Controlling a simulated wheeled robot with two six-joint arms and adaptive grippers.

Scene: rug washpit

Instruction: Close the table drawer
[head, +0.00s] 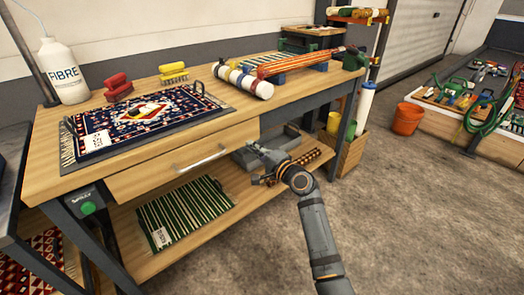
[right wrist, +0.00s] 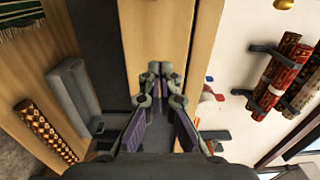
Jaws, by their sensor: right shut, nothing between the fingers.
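The wooden table (head: 300,95) has a light wood drawer (head: 150,182) under its top, with a silver bar handle (head: 203,160) across the front. The drawer front seems to stand out slightly; how far it is open I cannot tell. My right gripper (head: 260,180) is below and to the right of the drawer front, in front of the lower shelf, apart from the handle. In the right wrist view my right gripper (right wrist: 160,68) is shut and empty, its fingertips in front of wooden panels. My left gripper is not in view.
A patterned rug (head: 185,103) on a tray, brushes (head: 173,73) and a white FIBRE bottle (head: 65,75) are on the tabletop. The lower shelf holds a green striped rug (head: 185,208) and a grey holder (head: 265,153).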

